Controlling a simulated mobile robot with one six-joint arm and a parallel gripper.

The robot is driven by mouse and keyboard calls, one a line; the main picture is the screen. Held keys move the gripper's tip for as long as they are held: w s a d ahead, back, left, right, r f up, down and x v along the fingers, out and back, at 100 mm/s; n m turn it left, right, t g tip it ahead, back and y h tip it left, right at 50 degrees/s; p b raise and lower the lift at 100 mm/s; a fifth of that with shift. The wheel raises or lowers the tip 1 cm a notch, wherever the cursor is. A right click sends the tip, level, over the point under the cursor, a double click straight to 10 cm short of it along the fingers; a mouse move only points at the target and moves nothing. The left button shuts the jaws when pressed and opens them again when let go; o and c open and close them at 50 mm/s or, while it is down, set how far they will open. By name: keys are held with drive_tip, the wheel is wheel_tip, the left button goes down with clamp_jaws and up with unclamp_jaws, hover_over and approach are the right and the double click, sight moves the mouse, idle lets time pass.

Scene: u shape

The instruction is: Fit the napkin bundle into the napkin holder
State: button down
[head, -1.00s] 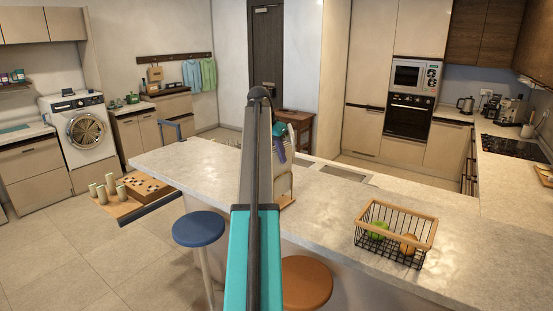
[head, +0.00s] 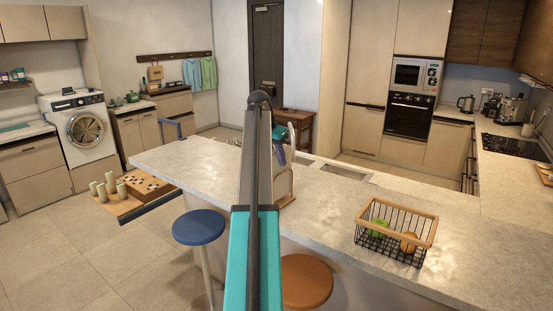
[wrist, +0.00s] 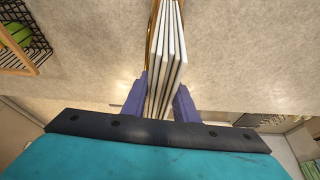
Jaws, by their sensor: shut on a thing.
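In the wrist view the napkin bundle (wrist: 170,60) shows as several thin white layers with dark gaps, standing edge-on between the purple fingers of my gripper (wrist: 160,95). The gripper is shut on it. In the head view my gripper (head: 280,155) is over the counter, partly hidden by my arm, beside a pale upright edge of the bundle (head: 294,130). The wooden napkin holder (head: 286,188) stands on the counter just below, mostly behind my arm. A wooden strip (wrist: 153,40) runs along the bundle's left side in the wrist view. How far the bundle is inside the holder cannot be told.
A black wire basket (head: 395,235) with fruit stands on the counter (head: 460,240) to the right, with clear counter between. A blue stool (head: 199,228) and an orange stool (head: 307,281) stand in front. A sink (head: 343,172) lies behind.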

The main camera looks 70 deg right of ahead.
drive_tip(key=c, duration=1.4)
unclamp_jaws()
drive_tip(key=shift+d+b+v, duration=0.15)
drive_tip(key=shift+b+v, duration=1.15)
drive_tip(key=shift+v, duration=1.95)
drive_tip(key=shift+d+b+v, duration=0.15)
drive_tip(key=shift+b+v, duration=1.1)
drive_tip(key=shift+v, duration=2)
drive_tip(key=shift+s+r, duration=0.1)
drive_tip(key=shift+r, duration=0.05)
